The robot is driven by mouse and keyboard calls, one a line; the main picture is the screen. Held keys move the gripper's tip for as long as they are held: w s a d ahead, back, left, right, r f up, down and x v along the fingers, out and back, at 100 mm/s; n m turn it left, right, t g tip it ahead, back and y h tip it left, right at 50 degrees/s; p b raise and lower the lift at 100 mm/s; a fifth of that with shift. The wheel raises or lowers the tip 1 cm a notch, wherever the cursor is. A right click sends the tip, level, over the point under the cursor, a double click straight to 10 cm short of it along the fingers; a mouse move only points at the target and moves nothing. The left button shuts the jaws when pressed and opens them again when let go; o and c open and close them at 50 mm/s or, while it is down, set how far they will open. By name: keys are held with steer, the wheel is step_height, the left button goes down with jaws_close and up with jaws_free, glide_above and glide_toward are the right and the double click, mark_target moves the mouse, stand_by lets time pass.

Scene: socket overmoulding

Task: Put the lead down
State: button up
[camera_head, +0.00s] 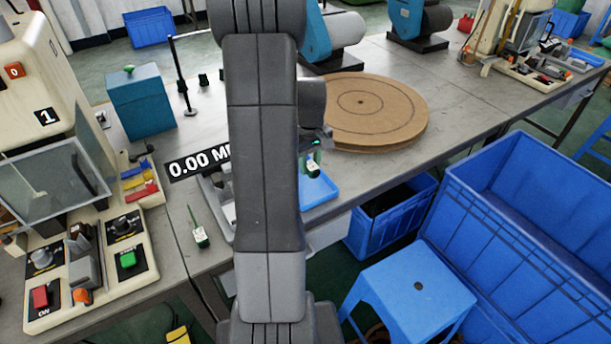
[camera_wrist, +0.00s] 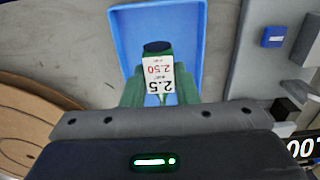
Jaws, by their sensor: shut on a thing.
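The lead (camera_head: 313,168) is a small green piece with a white label. It also shows in the wrist view (camera_wrist: 158,75), where the label reads 2.5 and 2.50 and its end is dark. My gripper (camera_head: 313,156) is shut on it; in the wrist view my gripper (camera_wrist: 160,68) has a green finger on each side of it. The lead is over the blue tray (camera_head: 320,187), which also shows behind it in the wrist view (camera_wrist: 191,14). I cannot tell whether the lead touches the tray. My arm hides part of the tray in the head view.
Another green lead (camera_head: 200,235) with a white label lies at the bench's front left. A round brown board (camera_head: 395,115) lies right of the tray. A press machine (camera_head: 75,130) stands left. A blue stool (camera_head: 415,285) and large crate (camera_head: 540,215) stand off the bench.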

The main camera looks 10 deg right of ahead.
mark_target(309, 189)
steer(key=shift+f, duration=3.35)
steer(key=shift+f, duration=0.25)
steer(key=o, duration=1)
steer(key=shift+r, duration=0.1)
steer(key=shift+o, duration=0.2)
steer(key=shift+r, duration=0.1)
step_height(309, 189, up, 12)
steer(key=shift+r, duration=0.1)
